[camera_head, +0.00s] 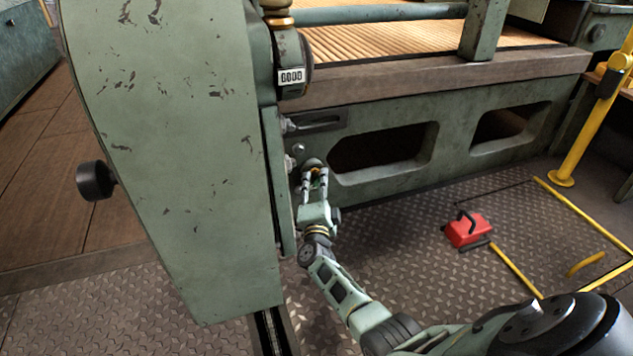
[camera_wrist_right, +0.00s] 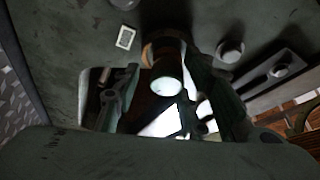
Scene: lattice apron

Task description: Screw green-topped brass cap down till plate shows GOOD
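The brass cap (camera_wrist_right: 167,80) shows in the right wrist view, its pale green top facing the camera. In the head view the cap (camera_head: 314,163) sits low on the green frame and is mostly hidden by my gripper. My right gripper (camera_head: 314,174) has a finger on each side of it; its fingers (camera_wrist_right: 163,75) also flank the cap in the wrist view. I cannot tell whether the fingertips press on it or stand just clear. The white plate (camera_head: 291,76) on the round dark housing above reads GOOD. My left gripper is not in view.
A large green panel (camera_head: 175,150) with a black knob (camera_head: 96,180) stands close on the left. A slotted bracket (camera_head: 318,121) juts out above the cap. A red box (camera_head: 467,229) lies on the tread-plate floor, right of my arm, near yellow floor lines. A yellow post (camera_head: 592,125) stands farther right.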

